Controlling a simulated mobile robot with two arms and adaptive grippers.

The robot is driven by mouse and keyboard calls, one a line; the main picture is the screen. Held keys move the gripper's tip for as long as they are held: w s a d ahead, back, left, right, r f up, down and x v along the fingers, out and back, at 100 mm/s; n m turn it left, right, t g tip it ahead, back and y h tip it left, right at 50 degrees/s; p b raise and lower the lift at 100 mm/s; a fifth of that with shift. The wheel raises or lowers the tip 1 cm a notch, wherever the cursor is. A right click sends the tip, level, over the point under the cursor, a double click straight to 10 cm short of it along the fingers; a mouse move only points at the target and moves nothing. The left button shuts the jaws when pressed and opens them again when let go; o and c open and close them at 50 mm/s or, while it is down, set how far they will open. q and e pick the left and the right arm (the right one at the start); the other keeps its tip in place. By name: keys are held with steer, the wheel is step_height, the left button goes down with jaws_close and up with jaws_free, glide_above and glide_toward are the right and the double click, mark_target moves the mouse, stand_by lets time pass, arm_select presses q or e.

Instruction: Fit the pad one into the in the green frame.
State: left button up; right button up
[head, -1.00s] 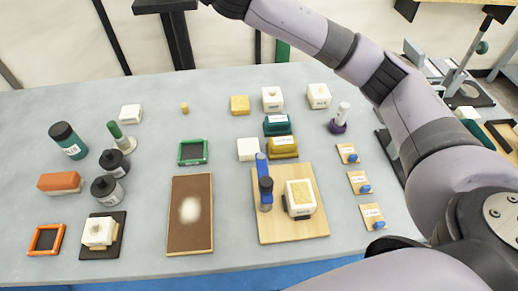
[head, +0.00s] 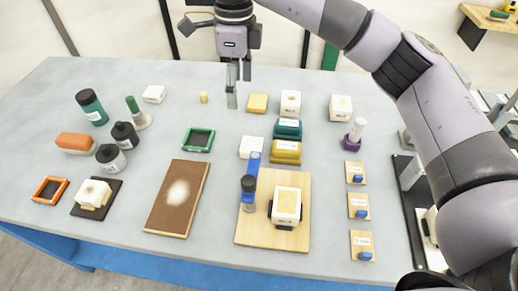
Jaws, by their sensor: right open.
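The green frame (head: 198,140) lies flat and empty on the grey table, left of the middle, with a dark inside. No label lets me tell which piece is pad one. A yellow pad (head: 257,103) lies behind and right of the frame, a white block (head: 251,147) lies right of it, and another white block (head: 154,94) lies at the back left. My right gripper (head: 232,100) points down, open and empty, just left of the yellow pad and apart from it. My left gripper is out of view.
A small yellow cylinder (head: 204,97) stands left of my right gripper. Green and yellow labelled holders (head: 286,153), a wooden board (head: 271,235) with a blue device, and a brown mat (head: 178,198) lie nearer. Bottles (head: 92,107) and an orange frame (head: 50,190) are at left.

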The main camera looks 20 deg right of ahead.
steer(key=p, duration=0.3)
glide_above(252, 148)
steer(key=w+a, duration=0.2)
steer(key=f, duration=1.2)
steer(key=shift+w, duration=0.2)
steer(key=shift+f+p, duration=0.5)
step_height(252, 148, down, 4)
steer(key=shift+s+a+r+p, duration=0.1)
steer(key=shift+r+p, duration=0.1)
steer(key=shift+p, duration=0.6)
steer(key=shift+f, duration=0.4)
steer(key=shift+c, duration=0.2)
steer(key=c, duration=1.1)
